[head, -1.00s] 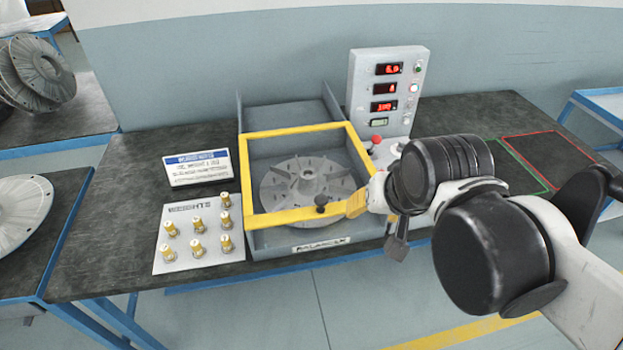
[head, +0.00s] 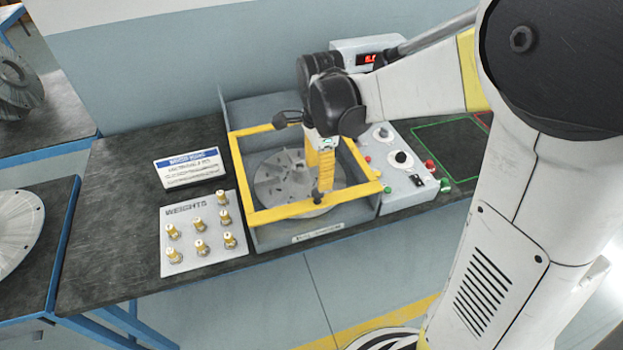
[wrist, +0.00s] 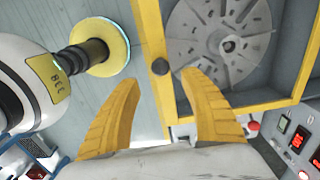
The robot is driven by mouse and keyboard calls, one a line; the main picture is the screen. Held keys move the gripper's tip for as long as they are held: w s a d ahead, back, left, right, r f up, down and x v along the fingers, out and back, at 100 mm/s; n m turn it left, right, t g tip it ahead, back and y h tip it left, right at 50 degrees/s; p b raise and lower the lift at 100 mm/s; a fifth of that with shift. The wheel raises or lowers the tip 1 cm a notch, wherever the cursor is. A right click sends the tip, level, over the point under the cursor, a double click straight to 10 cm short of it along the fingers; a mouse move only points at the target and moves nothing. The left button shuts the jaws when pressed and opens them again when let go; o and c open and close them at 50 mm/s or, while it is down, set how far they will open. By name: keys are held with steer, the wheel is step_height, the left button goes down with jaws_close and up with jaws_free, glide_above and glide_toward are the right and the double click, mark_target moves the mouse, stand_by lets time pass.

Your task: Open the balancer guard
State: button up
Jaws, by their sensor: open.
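The balancer guard is a yellow frame (head: 240,175) lying flat over the grey balancer box (head: 345,215); it looks closed. A dark round knob (head: 317,197) sits on its front bar. A grey finned rotor (head: 275,180) shows inside the box under the guard. My gripper (head: 320,188) points down over the front bar at the knob. In the wrist view my gripper (wrist: 158,80) is open, and the knob (wrist: 160,67) lies just beyond and between the two fingertips. I cannot tell whether a finger touches it. My arm hides part of the guard's right and rear sides.
A weights plate (head: 205,237) with several brass weights and a blue-white sign (head: 189,167) stand left of the box. A control panel (head: 405,170) with buttons is close on the right, its display (head: 368,58) partly hidden. Green-outlined bench space (head: 450,145) lies farther right.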

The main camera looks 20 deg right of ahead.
mark_target(318, 191)
step_height(318, 191, down, 6)
steer(key=shift+f+b, duration=0.25)
steer(key=shift+b, duration=0.6)
steer(key=shift+w, duration=0.1)
jaws_close()
